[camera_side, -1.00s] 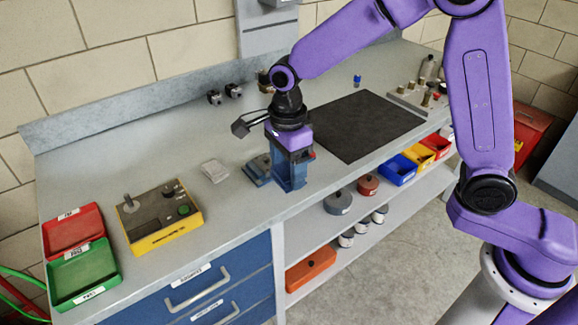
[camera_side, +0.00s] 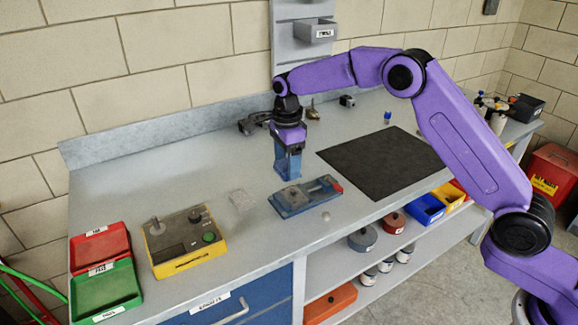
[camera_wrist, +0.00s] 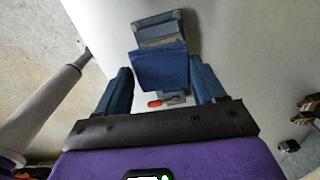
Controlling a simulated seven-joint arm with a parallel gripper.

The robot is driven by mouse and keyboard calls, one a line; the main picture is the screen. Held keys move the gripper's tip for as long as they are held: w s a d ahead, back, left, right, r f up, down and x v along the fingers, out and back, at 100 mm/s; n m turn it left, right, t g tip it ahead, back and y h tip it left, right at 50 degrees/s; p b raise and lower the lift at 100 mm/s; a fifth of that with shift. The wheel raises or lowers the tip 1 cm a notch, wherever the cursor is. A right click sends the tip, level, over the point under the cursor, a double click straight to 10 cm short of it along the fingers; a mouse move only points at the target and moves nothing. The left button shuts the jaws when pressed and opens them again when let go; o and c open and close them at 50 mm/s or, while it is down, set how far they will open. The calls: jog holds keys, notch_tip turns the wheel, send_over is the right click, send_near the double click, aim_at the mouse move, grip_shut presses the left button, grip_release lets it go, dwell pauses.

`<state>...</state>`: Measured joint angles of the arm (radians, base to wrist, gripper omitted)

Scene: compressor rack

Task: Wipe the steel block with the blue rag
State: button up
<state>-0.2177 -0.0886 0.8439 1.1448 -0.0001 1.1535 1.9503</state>
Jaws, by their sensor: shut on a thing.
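My gripper (camera_side: 288,172) points down just behind the blue vise (camera_side: 293,203) on the bench, its fingers blue. In the wrist view my gripper (camera_wrist: 160,75) is shut on the blue rag (camera_wrist: 162,69), which spans the gap between the fingers. The rag is hard to tell from the fingers in the side view. The vise (camera_wrist: 155,25) appears beyond and below the rag in the wrist view, with its red-tipped handle below the rag. A grey metal piece, likely the steel block (camera_wrist: 162,41), shows at the rag's upper edge, partly covered. I cannot tell whether the rag touches it.
A pale folded pad (camera_side: 241,201) and a yellow box with a green button (camera_side: 186,243) lie left of the vise. Red (camera_side: 100,247) and green (camera_side: 105,290) trays stand further left. A black mat (camera_side: 378,162) lies to the right. A small round piece (camera_side: 326,216) sits before the vise.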

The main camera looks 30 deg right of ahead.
aim_at(288, 196)
jog(key=shift+f, duration=3.8)
jog(key=shift+w+d+f, duration=0.1)
jog(key=shift+d+f, duration=0.1)
jog(key=shift+d, duration=0.2)
jog(key=shift+c, duration=0.3)
jog(key=shift+d, duration=1.6)
jog(key=shift+a, duration=1.85)
jog(key=shift+a+r, duration=0.1)
jog(key=shift+a, duration=0.1)
jog(key=shift+r, duration=3.95)
